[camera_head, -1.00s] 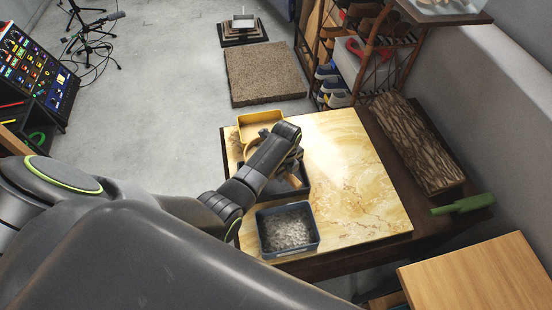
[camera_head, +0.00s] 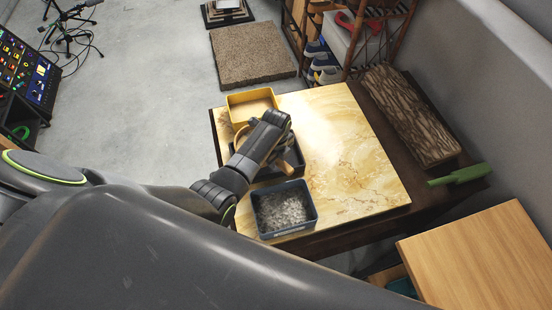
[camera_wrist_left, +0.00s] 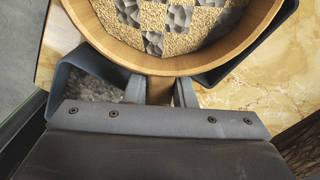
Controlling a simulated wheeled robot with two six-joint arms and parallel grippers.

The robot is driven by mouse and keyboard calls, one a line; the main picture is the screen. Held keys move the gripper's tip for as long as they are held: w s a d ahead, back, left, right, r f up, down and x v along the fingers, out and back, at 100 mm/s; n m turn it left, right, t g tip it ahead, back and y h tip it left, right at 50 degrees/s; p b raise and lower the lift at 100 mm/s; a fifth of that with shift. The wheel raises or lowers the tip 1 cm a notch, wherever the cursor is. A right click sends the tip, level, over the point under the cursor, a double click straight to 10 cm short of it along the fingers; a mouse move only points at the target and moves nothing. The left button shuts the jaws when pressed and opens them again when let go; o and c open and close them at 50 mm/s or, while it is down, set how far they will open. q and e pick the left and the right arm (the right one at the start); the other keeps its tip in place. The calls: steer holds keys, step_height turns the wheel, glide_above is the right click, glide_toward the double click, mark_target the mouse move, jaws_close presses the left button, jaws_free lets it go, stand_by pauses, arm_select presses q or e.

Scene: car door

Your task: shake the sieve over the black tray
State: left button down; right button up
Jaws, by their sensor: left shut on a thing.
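In the wrist view, a round wooden sieve (camera_wrist_left: 175,63) holds grey stones and yellow grain in a patchwork. My left gripper (camera_wrist_left: 160,92) is shut on its short wooden handle, at the near side of the rim. In the head view, my left gripper (camera_head: 278,147) is over the black tray (camera_head: 264,175), and its arm hides most of the sieve (camera_head: 241,136). The black tray's edge also shows beside and below the sieve in the wrist view (camera_wrist_left: 225,72). The gap between sieve and tray cannot be judged. My right gripper is not in view.
A yellow tray (camera_head: 252,106) stands behind the black tray. A dark blue-grey box of grey gravel (camera_head: 283,210) stands in front. The marbled table top (camera_head: 345,150) is clear to the right. A bark-textured block (camera_head: 410,115) and green object (camera_head: 458,174) lie beyond.

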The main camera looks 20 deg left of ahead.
arm_select(q)
steer(key=shift+f, duration=0.1)
stand_by(0.3)
steer(key=w+d+b, duration=0.1)
steer(key=d, duration=0.1)
steer(key=w+d+b, duration=0.2)
steer(key=shift+w+d+f, duration=0.15)
steer(key=shift+w+d, duration=0.05)
steer(key=shift+d, duration=0.05)
steer(key=shift+w+d+r, duration=0.15)
steer(key=shift+r, duration=0.05)
steer(key=s+a+p, duration=0.1)
steer(key=a+p, duration=0.1)
steer(key=s+a+p, duration=0.2)
steer(key=p, duration=0.1)
steer(key=shift+s+a+r, duration=0.15)
steer(key=shift+r, duration=0.05)
steer(key=shift+s+a, duration=0.2)
steer(key=shift+a, duration=0.05)
steer(key=shift+f, duration=0.2)
